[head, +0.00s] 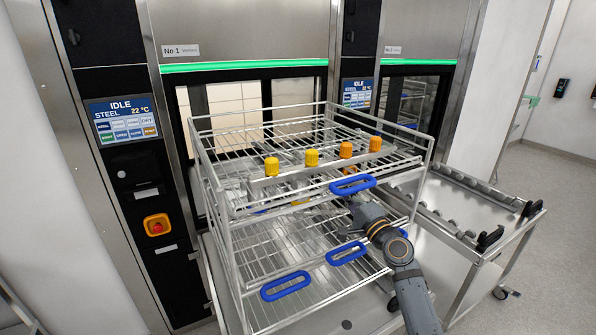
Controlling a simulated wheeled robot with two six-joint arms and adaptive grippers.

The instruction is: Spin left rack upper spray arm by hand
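The wire rack (236,262) stands on a metal surface in front of washer No.1. A flat metal bar (290,180) with yellow and orange knobs (312,157) lies across its upper level. The upper spray arm cannot be told clearly behind the wires and bar. My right arm comes in from the lower right, and its gripper (350,202) reaches into the rack below the upper level, by a blue handle (352,184). Its fingers are mostly hidden, so its opening and any contact do not show. My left gripper is not in view.
Blue handles (286,286) (346,253) sit on the rack's lower front. Washer No.1 shows IDLE on its panel (122,118), with a red emergency button (157,226) below. A metal trolley (480,215) stands at right. Floor beyond it is clear.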

